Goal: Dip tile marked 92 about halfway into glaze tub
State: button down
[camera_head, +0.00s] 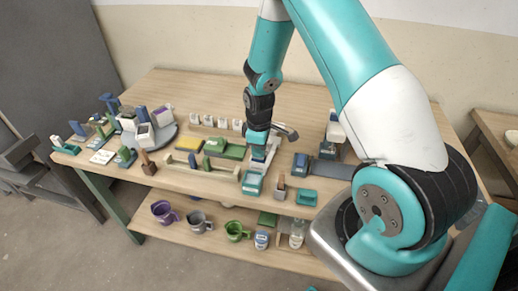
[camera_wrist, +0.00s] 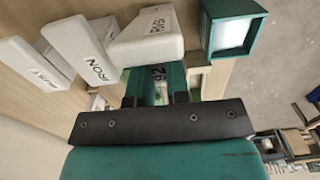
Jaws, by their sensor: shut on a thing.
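The tile marked 92 (camera_wrist: 157,73) is between the fingers of my gripper (camera_wrist: 156,88) in the wrist view. In the head view my gripper (camera_head: 258,152) is low over the middle of the table, and the tile is mostly hidden there. A teal square tub with pale contents (camera_wrist: 232,30) is at the upper right in the wrist view, apart from the tile. A similar teal tub (camera_head: 252,183) stands near the table's front edge in the head view. Whether the tile's lower end touches anything cannot be told.
White lettered blocks, one reading IRON (camera_wrist: 85,50), stand close to the tile in the wrist view. A green block (camera_head: 225,149) lies left of my gripper. A smaller teal tub (camera_head: 306,196) is to the right.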

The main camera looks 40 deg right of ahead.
jog(key=shift+r+p, duration=1.25)
jog(key=shift+r, duration=0.6)
jog(key=shift+r, duration=0.1)
jog(key=shift+r+p, duration=1.2)
jog(key=shift+r, duration=0.2)
